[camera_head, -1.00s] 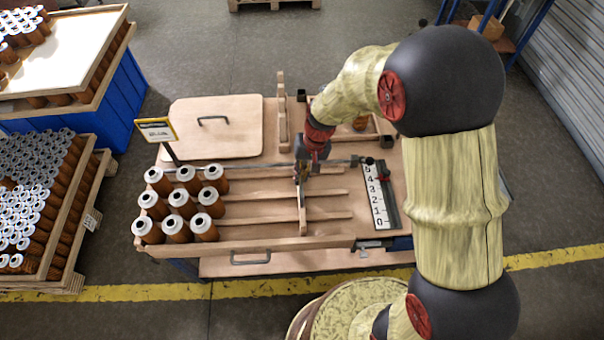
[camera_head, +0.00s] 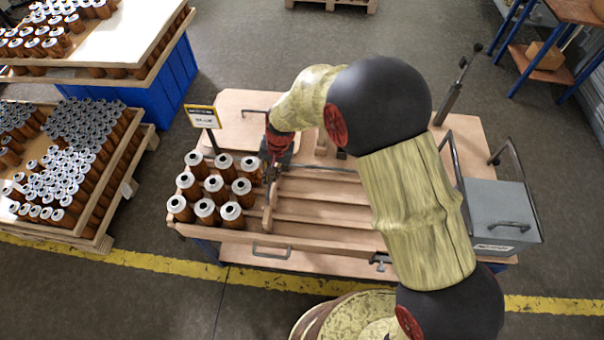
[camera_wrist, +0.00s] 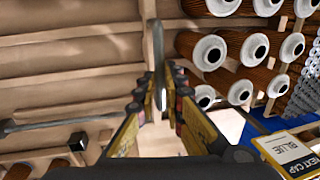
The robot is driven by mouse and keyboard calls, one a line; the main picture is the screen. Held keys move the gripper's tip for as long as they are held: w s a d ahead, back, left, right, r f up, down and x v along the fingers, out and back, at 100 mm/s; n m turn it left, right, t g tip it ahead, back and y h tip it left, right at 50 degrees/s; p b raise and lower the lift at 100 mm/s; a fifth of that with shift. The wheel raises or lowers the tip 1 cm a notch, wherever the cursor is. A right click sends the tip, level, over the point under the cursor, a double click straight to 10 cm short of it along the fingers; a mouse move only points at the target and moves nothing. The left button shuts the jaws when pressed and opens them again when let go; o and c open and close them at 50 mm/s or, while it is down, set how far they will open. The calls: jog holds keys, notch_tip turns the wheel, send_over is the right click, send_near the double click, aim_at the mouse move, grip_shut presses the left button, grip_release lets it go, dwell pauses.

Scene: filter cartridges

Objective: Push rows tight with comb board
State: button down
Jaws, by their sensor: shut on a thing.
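The comb board (camera_head: 268,208) is a thin pale wooden piece standing upright across the slatted tray (camera_head: 330,232). My gripper (camera_head: 271,172) is shut on its upper end, at the tray's far side. The wrist view shows the board (camera_wrist: 153,40) between the two fingers (camera_wrist: 158,100). Brown cartridges (camera_head: 208,210) with white-grey tops stand in three rows of three at the tray's left end, just left of the board. In the wrist view the cartridges (camera_wrist: 230,48) are right of the board, very close. I cannot tell whether they touch it.
The tray's lanes right of the board are empty. A sign (camera_head: 202,116) stands at the back left, beside a wooden lid (camera_head: 232,128). A grey metal box (camera_head: 500,215) is at the right. Crates of cartridges (camera_head: 70,165) stand further left.

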jog(key=a, duration=0.4)
jog(key=a+p, duration=0.1)
jog(key=a, duration=0.8)
jog(key=shift+w+a, duration=0.25)
jog(key=shift+a, duration=0.15)
jog(key=c, duration=1.9)
grip_release()
notch_tip(320, 180, up, 12)
jog(key=d, duration=0.2)
jog(key=shift+d, duration=0.25)
jog(key=shift+f, duration=0.1)
